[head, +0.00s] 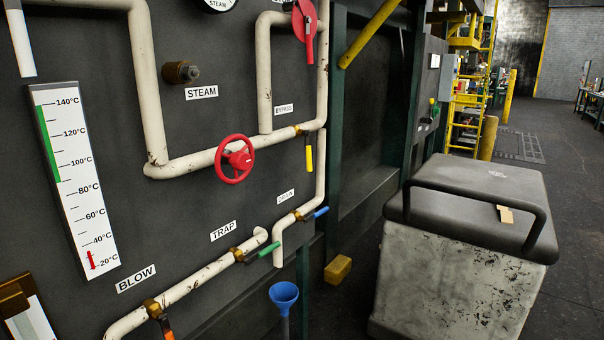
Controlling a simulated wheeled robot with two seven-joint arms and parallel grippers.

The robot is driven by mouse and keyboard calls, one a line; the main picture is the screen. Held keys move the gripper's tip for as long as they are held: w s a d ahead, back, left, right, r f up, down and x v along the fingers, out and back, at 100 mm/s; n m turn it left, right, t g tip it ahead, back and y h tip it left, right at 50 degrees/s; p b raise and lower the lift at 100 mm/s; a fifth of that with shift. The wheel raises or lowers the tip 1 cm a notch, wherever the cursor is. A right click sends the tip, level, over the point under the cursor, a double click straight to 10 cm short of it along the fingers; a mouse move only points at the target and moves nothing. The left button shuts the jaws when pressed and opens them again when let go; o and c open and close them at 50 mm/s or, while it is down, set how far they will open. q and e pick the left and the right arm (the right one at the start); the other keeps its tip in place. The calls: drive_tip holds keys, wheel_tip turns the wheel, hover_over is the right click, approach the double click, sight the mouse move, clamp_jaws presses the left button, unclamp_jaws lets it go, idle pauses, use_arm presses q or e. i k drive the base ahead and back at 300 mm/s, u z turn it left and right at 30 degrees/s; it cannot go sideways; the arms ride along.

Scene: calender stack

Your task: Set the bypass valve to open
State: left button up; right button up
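The BYPASS label (284,109) is on the dark panel, inside a loop of cream pipe. Below and right of it, a valve with a brass body (301,129) sits on the pipe. Its yellow lever handle (309,156) hangs straight down, crosswise to the nearly level pipe at the valve. A red disc with a red lever (305,22) is higher up on the pipe at the top; its lever points down. Neither of my grippers is in view, and nothing touches the yellow handle.
A red handwheel (235,159) is left of the yellow handle. Green (269,249), blue (321,212) and orange (167,331) handles are lower. A blue funnel (284,294) stands below. A grey cart (455,270) stands right; open floor (555,170) lies beyond.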

sight(307, 133)
drive_tip(key=z, duration=0.9)
drive_tip(key=i, duration=1.1)
drive_tip(key=u, duration=0.25)
